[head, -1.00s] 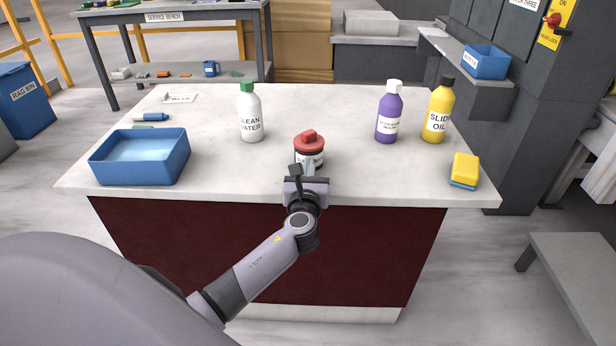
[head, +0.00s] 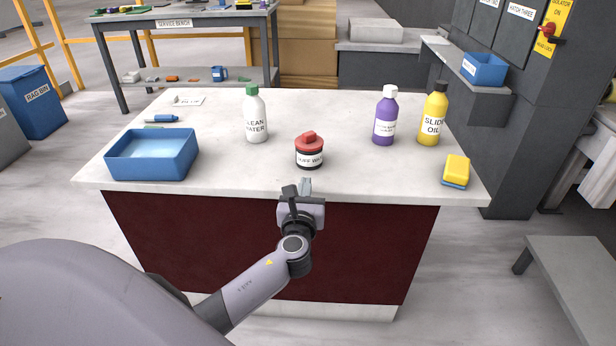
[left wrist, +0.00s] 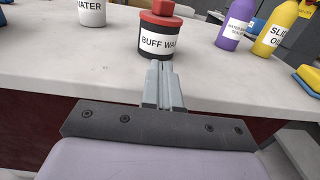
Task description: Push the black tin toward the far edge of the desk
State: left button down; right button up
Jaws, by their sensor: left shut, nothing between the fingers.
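The black tin (head: 310,164) with a red lid stands upright on the pale stone desk top (head: 230,172), a bit nearer the front edge than the back. Its white label reads "BUFF WA", with the end cut off, in the left wrist view (left wrist: 158,44). My left gripper (head: 304,184) is shut and empty at the desk's front edge, on the near side of the tin. A small gap shows between its tips and the tin. In the left wrist view the closed fingers (left wrist: 160,70) point at the tin's base. My right gripper is not in view.
A white bottle (head: 256,118) stands behind the tin to the left. Purple (head: 384,119) and yellow (head: 432,116) bottles stand behind right. A blue tray (head: 152,172) is at left, a yellow sponge (head: 457,168) at right. The desk straight behind the tin is clear.

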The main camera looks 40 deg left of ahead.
pick_arm(q)
jog(key=v, duration=0.6)
jog(key=shift+s, duration=0.1)
